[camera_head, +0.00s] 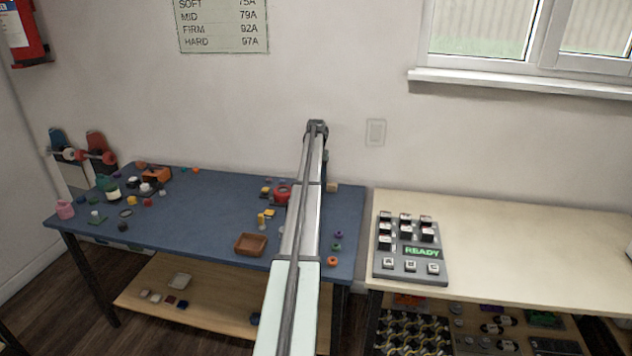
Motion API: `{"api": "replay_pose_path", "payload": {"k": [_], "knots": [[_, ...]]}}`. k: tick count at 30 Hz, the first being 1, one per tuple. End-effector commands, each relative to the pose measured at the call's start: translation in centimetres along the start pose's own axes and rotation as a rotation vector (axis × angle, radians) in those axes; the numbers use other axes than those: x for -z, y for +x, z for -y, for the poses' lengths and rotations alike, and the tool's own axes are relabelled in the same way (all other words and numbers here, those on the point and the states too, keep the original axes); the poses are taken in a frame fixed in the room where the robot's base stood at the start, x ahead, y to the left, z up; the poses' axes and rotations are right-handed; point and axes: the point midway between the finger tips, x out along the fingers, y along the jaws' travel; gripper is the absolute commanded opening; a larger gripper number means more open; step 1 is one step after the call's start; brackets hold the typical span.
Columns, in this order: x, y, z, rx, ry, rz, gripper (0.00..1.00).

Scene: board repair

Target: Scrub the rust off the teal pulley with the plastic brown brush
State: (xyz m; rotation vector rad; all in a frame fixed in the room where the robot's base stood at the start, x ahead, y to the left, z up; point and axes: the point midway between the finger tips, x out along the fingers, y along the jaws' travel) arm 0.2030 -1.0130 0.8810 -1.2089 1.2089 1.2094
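A small teal-green ring-shaped piece (336,247), possibly the teal pulley, lies near the right end of the blue table, between a purple piece (338,235) and an orange one (332,261). It is too small to show any rust. I cannot make out the brown brush among the small items on the table. My arm reaches from the bottom of the view across the table's right part. My gripper does not show, and the arm hides part of the table behind it.
The blue table (190,222) holds a brown tray (250,244), a red round device (283,193), an orange box (157,174) and many small parts. A pale table (520,245) at right bears a grey panel reading READY (410,265) and is otherwise largely clear.

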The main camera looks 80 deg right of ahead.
Motion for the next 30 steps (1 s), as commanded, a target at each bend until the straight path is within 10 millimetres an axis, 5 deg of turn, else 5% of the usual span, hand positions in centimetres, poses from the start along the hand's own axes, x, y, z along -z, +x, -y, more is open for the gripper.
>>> {"api": "replay_pose_path", "payload": {"k": [8, 20, 26, 30], "knots": [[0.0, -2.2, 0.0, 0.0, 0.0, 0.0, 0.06], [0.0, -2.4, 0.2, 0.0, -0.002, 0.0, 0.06], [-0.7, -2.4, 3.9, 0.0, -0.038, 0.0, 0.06], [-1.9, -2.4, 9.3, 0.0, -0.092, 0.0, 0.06]]}}
